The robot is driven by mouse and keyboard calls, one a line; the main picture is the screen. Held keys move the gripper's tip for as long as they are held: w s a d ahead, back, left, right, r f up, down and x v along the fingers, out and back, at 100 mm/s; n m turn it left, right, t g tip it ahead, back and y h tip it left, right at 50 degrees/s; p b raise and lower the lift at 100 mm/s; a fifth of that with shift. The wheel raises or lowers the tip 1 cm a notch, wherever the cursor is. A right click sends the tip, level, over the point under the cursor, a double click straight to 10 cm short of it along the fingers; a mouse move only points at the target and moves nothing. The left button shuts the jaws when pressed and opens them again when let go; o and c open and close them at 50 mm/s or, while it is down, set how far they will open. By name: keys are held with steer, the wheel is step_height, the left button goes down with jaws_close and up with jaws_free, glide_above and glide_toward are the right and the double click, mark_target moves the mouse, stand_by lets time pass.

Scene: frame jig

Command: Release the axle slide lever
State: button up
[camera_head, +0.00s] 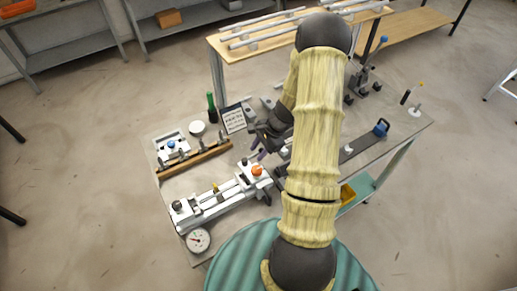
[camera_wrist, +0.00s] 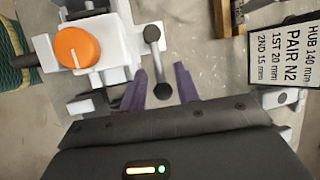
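The lever that looks like the axle slide lever is a light bar with dark round ends (camera_wrist: 157,62), beside a white clamp block (camera_wrist: 112,36) in the wrist view. An orange knob (camera_wrist: 77,47) sits on that block, and in the head view this knob (camera_head: 257,170) is at the right end of the white fixture (camera_head: 222,198). My gripper (camera_wrist: 160,85) is open. Its purple fingers stand on either side of the lever's near ball end, with gaps showing. In the head view my gripper (camera_head: 259,153) is just above the knob, partly hidden by my arm.
A printed sign (camera_wrist: 286,45) stands right of the lever; it also shows in the head view (camera_head: 233,120). A wooden rail with pegs (camera_head: 195,158), a dial gauge (camera_head: 198,240) and a green bottle (camera_head: 211,107) share the bench. A rack of rods (camera_head: 265,30) stands behind.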

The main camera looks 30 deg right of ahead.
steer(key=shift+f, duration=0.1)
jaws_close()
